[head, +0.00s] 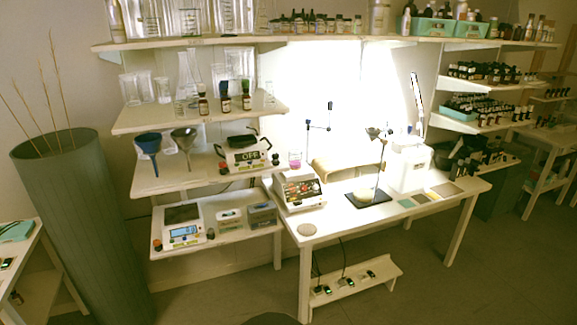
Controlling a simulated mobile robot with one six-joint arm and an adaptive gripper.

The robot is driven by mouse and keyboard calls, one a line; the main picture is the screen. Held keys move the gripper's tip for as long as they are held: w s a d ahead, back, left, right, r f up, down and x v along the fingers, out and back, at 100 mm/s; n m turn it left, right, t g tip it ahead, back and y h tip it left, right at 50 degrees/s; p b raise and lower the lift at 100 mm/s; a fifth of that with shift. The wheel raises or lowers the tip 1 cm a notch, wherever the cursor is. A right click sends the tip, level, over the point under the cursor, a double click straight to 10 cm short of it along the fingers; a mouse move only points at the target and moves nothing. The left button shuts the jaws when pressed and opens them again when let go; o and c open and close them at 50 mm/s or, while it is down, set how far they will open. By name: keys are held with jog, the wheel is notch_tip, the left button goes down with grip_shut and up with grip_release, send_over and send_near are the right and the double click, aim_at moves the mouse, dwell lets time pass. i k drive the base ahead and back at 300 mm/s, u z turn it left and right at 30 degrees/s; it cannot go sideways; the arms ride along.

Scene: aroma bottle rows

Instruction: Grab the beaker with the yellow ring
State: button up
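I cannot make out a yellow ring on any beaker at this size. Clear glass beakers stand on the second shelf at the left (145,88), and larger graduated ones (232,15) stand on the top shelf. A small beaker with pink liquid (295,160) sits on the white heating device (299,190) at the left end of the table. More clear glassware (240,65) stands at the back of the second shelf, partly hidden by small dark bottles. My gripper is not in view.
A white table (340,222) carries a black stand (368,198) and a white box (409,165). A tall grey-green planter (75,220) stands at the left. Bottle shelves (490,85) fill the right.

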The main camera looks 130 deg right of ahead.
aim_at(295, 155)
jog(key=z, duration=0.4)
jog(key=i, duration=0.2)
jog(key=z, duration=3.9)
